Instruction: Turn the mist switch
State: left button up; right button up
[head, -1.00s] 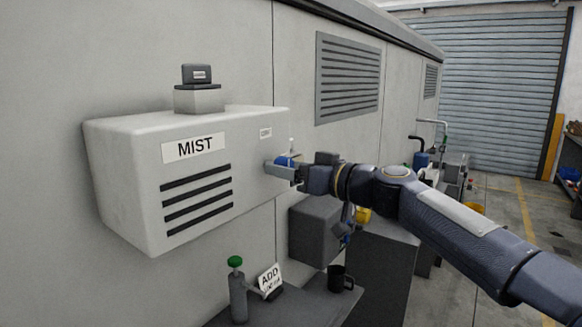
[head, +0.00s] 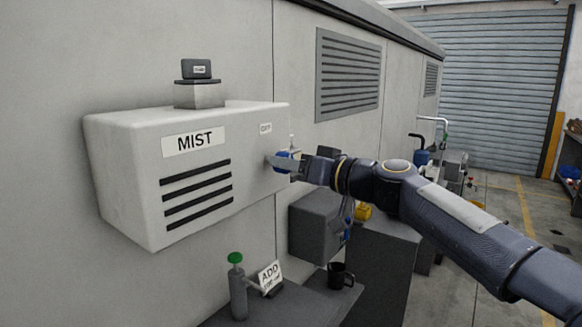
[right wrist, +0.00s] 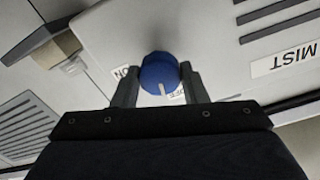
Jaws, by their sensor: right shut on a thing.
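The mist box (head: 250,185) is a pale box on the wall with a MIST sign (head: 195,141) and dark slots on its front. Its switch is a blue round knob (head: 284,160) on the box's right part; it also shows in the right wrist view (right wrist: 158,70), with a white mark on it. My right gripper (head: 273,163) is at the knob. In the right wrist view its two fingers (right wrist: 159,76) stand on either side of the knob, shut on it. An ON label (right wrist: 122,75) shows beside the left finger; another small label is partly hidden. My left gripper is out of view.
A small dark device (head: 197,69) sits on top of the box. Below are a grey bottle with a green cap (head: 237,285), an ADD sign (head: 269,276) and a dark mug (head: 340,275) on a grey bench. A dark box (head: 317,226) hangs under my forearm.

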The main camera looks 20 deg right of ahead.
jog(key=shift+m+g+p, duration=0.4)
jog(key=shift+m+p, duration=0.4)
jog(key=shift+m, duration=6.9)
jog(key=o, duration=1)
jog(key=shift+d, duration=0.1)
jog(key=shift+c, duration=0.2)
